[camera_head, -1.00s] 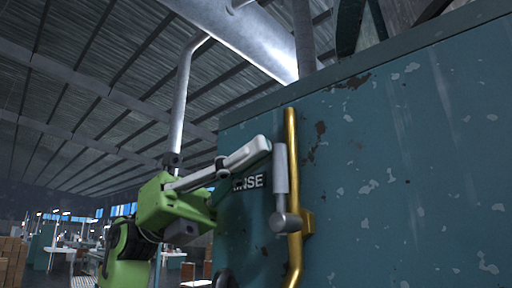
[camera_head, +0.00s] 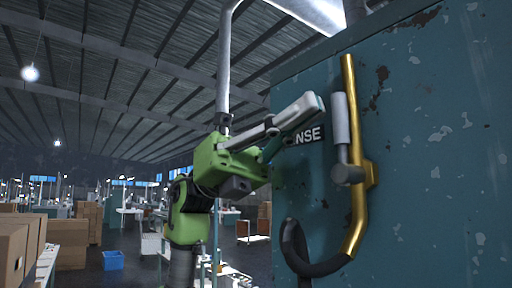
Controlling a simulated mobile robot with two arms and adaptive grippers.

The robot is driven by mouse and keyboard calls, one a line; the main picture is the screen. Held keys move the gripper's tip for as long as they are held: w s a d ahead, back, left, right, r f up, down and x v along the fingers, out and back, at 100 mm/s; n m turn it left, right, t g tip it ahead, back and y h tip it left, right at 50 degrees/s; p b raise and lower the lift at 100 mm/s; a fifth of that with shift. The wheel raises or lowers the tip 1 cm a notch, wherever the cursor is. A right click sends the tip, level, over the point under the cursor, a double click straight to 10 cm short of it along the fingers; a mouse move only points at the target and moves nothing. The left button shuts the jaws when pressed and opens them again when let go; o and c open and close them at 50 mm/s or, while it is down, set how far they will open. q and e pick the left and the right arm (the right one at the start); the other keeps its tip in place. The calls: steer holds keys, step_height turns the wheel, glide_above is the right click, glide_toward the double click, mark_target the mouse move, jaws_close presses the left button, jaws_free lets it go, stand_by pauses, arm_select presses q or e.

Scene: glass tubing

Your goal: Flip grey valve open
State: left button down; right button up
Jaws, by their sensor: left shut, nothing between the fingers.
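The grey valve handle (camera_head: 342,120) is a short grey cylinder on a round grey pivot (camera_head: 347,175), mounted at a brass pipe (camera_head: 357,205) on a teal panel (camera_head: 430,130). The handle points up, roughly alongside the pipe. My left gripper (camera_head: 318,104) is shut and empty. Its fingertips are just left of the handle's upper part in the head view; whether they touch it I cannot tell. My right gripper is not in view.
A black hose (camera_head: 290,245) curves from the pipe's lower end. A pale vertical pipe (camera_head: 224,70) rises behind my left arm. Cardboard boxes (camera_head: 68,235) and a blue bin (camera_head: 113,260) stand on the floor at the left. The panel right of the pipe is clear.

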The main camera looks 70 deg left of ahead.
arm_select(q)
steer(key=v, duration=1.1)
steer(key=shift+w+r, duration=0.1)
